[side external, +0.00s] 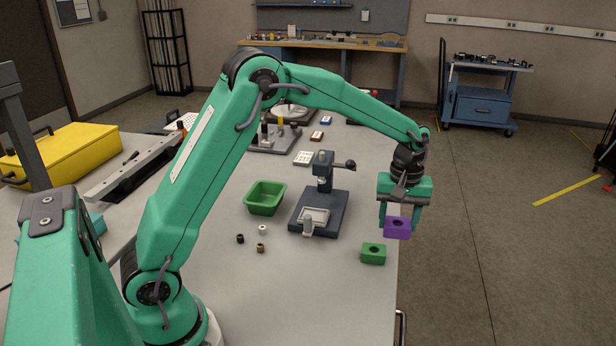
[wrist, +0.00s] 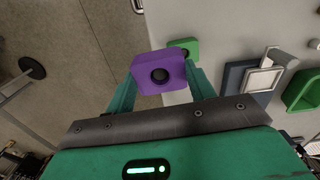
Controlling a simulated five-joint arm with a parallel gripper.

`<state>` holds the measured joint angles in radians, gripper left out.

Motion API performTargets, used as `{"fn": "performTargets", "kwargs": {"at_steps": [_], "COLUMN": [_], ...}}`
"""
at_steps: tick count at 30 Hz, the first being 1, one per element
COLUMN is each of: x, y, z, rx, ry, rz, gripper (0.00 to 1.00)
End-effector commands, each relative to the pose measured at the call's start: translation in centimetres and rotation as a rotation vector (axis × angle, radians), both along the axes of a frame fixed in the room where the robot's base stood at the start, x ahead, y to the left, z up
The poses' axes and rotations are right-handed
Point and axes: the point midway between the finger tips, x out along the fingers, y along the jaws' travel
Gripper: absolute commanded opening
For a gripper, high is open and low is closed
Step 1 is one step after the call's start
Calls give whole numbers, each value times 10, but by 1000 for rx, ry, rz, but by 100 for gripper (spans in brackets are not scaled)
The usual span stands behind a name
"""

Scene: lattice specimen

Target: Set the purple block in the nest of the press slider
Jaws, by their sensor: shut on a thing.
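The purple block (side external: 397,228) has a dark round hole in its face. My gripper (side external: 400,212) is shut on it and holds it in the air at the table's right edge, above and to the right of a green block. In the wrist view the purple block (wrist: 159,73) sits between the two green fingers (wrist: 162,85). The dark press (side external: 324,190) stands to the left of my gripper on the table. Its slider nest (side external: 314,217) is a light, shallow frame at the front of the press base and looks empty. The nest also shows in the wrist view (wrist: 262,80).
A green block (side external: 373,254) with a hole lies on the table near its right edge. A green bin (side external: 265,198) stands left of the press, with small bushings (side external: 261,247) in front of it. The front of the table is clear.

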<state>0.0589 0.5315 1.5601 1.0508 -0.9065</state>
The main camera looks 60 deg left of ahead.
Motion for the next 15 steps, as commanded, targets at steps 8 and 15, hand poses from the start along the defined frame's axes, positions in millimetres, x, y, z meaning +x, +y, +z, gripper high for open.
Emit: {"fn": "performTargets", "kwargs": {"at_steps": [8, 15], "x": [0, 1], "y": [0, 0], "z": [0, 3], "rx": [0, 0], "ry": [-1, -3], "rz": [0, 0], "gripper": [31, 31]}}
